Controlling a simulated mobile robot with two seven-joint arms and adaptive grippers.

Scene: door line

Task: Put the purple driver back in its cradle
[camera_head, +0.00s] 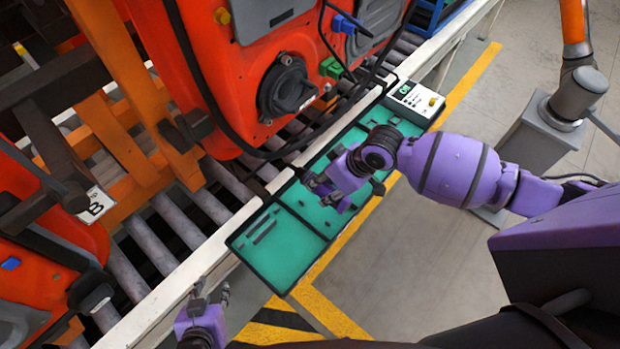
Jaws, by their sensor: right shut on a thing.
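My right gripper (322,187) is low over the teal tool tray (280,249), near its middle. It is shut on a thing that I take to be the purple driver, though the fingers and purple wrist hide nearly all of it. I cannot tell whether the held thing touches the tray. The driver's cradle is not clearly visible; recesses and dark slots show in the tray. My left gripper (210,293) is at the lower left, beside the white rail, with its fingers apart and empty.
An orange door (235,70) with a dark round part and cables hangs close above the tray's far side. A white box with a green display (415,100) sits at the tray's upper end. A roller conveyor (160,240) runs behind the white rail (185,292).

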